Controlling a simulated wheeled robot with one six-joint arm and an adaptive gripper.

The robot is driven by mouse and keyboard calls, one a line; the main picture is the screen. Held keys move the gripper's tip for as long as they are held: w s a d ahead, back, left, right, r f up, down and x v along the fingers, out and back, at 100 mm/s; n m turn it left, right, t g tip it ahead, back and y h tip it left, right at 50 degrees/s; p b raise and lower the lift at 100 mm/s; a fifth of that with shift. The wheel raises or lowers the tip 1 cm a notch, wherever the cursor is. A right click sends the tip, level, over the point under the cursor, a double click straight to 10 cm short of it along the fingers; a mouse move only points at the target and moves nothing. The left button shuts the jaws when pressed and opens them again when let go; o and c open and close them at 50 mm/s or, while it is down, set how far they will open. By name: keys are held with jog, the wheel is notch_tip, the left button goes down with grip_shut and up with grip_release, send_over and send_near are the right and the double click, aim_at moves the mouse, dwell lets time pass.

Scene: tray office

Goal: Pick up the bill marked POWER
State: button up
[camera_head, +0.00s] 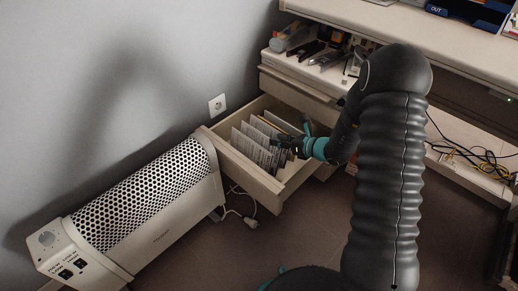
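Several upright sheets of paper (254,147) stand in a row in an open drawer (271,188), leaning slightly. One has a yellowish edge. The print on them is too small to read, so I cannot tell which one is the bill marked POWER. My gripper (281,142) is in or just over the drawer, at the right side of the papers. Its dark fingers point left toward the sheets. I cannot tell whether they touch a sheet or whether they are apart.
An upper drawer with pens and other small items (313,70) is open above. A white heater (150,205) stands at the left of the drawer, near the wall socket (217,105). Cables (472,160) lie under the desk (400,20) at the right.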

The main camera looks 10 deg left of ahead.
jog(key=shift+f+x, duration=0.2)
jog(key=shift+x, duration=2.4)
jog(key=shift+d, duration=0.1)
grip_shut()
